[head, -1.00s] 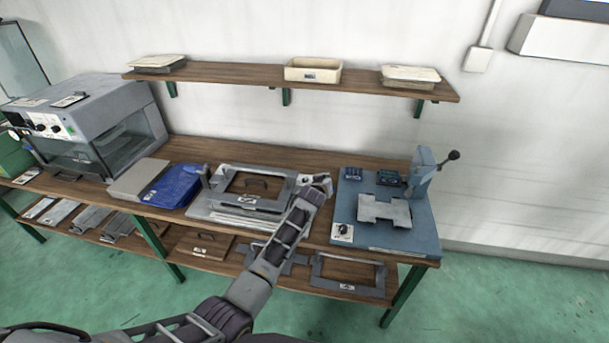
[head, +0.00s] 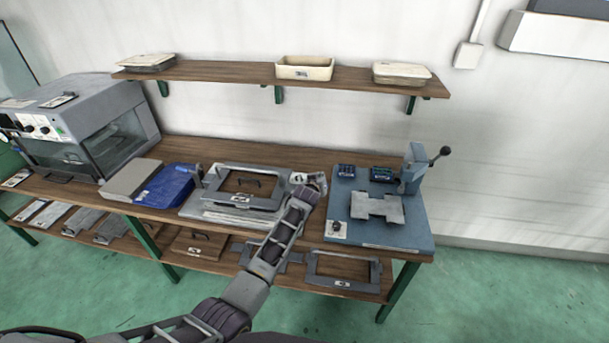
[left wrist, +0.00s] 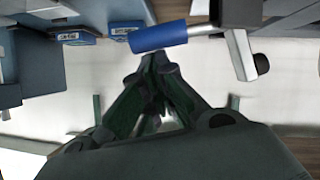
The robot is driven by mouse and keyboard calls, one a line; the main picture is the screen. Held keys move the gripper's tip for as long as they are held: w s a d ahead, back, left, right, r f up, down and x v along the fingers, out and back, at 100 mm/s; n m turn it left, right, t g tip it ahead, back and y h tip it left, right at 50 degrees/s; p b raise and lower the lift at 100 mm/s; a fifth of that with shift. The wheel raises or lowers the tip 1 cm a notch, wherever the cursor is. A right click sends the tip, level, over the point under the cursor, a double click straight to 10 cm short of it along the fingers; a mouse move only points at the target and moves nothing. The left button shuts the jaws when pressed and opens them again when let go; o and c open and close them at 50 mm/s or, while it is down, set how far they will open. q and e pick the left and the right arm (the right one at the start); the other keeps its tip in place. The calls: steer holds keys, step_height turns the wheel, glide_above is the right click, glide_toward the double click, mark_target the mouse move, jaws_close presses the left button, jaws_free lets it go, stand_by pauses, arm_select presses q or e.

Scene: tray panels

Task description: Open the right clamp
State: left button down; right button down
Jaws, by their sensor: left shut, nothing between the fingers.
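A grey tray frame (head: 228,201) lies flat on the bench, with an upright clamp (head: 209,174) at its left side. My left gripper (head: 318,180) is at the frame's right side, between it and the blue-grey press base (head: 378,232). In the head view the gripper and arm cover the right clamp. In the left wrist view, a blue handle (left wrist: 158,36) on a metal lever, apparently the right clamp's, lies just beyond the gripper's closed fingertips (left wrist: 154,58). The fingers hold nothing. I cannot tell whether they touch the handle. My right gripper is out of view.
A blue pad (head: 166,187) and a grey oven (head: 80,123) stand to the left. A wall shelf (head: 235,72) runs above.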

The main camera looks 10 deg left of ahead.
arm_select(q)
steer(key=shift+w+a+r+p, duration=0.2)
steer(key=shift+r+p, duration=0.55)
steer(key=shift+r, duration=0.2)
steer(key=shift+w+a+r+p, duration=0.15)
steer(key=shift+r+p, duration=0.6)
steer(key=shift+r, duration=0.2)
steer(key=d+v, duration=0.1)
steer(key=v, duration=0.9)
steer(key=shift+a, duration=0.35)
steer(key=shift+r, duration=0.1)
